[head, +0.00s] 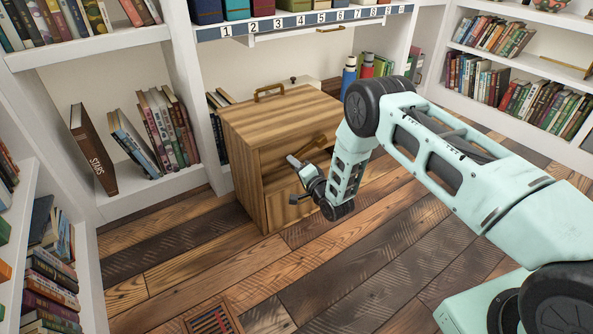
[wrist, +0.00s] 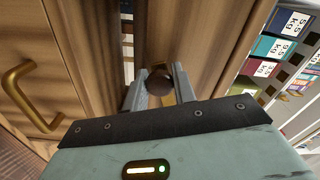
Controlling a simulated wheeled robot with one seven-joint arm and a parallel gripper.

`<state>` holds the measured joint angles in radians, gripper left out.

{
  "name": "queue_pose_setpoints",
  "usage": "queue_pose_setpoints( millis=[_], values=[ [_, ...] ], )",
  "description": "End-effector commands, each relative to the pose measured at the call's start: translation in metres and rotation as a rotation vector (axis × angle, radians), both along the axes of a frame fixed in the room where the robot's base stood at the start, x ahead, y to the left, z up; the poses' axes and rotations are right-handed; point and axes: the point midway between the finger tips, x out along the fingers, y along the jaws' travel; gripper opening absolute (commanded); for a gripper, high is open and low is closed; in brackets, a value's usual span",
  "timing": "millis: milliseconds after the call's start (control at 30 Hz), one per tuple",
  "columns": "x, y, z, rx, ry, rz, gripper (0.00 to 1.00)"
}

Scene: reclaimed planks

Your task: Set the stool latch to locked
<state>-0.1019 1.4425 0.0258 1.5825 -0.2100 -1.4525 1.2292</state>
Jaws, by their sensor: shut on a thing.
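In the head view my gripper hides the knob.
White bookshelves (head: 95,50) stand to the left and behind. A numbered strip (head: 300,22) runs along the back shelf. Blue and red bottles (head: 349,75) stand behind the wooden piece. A floor grate (head: 212,319) lies in front. The plank floor is otherwise mostly clear.

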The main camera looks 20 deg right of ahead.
Motion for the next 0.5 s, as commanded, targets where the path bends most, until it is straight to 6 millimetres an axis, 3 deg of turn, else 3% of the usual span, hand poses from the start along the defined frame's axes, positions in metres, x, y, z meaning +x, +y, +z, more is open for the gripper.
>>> queue_pose_setpoints(
  millis=[500],
  values=[
    [0.008, -0.019, -0.03, -0.468, -0.149, 0.0, 0.0]
  ],
)
